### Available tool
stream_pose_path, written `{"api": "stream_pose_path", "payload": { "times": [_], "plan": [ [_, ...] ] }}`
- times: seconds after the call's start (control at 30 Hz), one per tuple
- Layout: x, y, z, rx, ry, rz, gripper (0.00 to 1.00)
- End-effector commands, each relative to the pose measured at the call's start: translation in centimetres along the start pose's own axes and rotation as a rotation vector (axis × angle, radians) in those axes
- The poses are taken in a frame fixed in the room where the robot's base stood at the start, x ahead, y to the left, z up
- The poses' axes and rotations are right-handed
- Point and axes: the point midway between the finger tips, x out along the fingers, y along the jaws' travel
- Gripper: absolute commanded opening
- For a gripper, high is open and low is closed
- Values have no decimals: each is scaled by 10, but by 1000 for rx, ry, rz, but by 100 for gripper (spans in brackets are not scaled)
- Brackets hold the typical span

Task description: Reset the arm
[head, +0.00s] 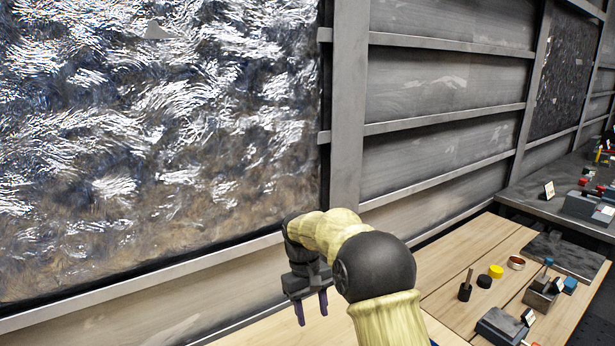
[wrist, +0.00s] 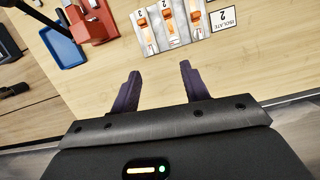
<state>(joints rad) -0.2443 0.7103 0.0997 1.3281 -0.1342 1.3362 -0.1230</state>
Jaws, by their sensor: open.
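My gripper (head: 313,308) is at the end of my bent arm in the head view, pointing down above the wooden bench (head: 451,262). Its two dark purple fingers are apart with nothing between them. In the wrist view my gripper (wrist: 158,90) is also open and empty, with the bare wooden surface (wrist: 92,82) behind the fingers. The fingers do not appear to touch anything.
The wrist view shows a switch panel (wrist: 168,26) with orange levers, an "ISOLATE 2" label (wrist: 229,14), a red block (wrist: 90,22) and a blue tray (wrist: 62,44). The head view shows a yellow cap (head: 496,271), red-rimmed ring (head: 516,262) and dark box (head: 502,326) at right.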

Motion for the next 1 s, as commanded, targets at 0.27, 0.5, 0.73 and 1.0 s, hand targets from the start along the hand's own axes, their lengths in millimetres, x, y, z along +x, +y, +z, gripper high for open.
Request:
{"api": "stream_pose_path", "payload": {
  "times": [0.27, 0.5, 0.73, 1.0],
  "plan": [
    [10, 22, 65, 127, 133, -12, 45],
    [29, 31, 129, 253, 247, -22, 45],
    [53, 29, 197, 386, 356, -27, 45],
    [76, 19, 252, 499, 447, -27, 45]
  ]
}}
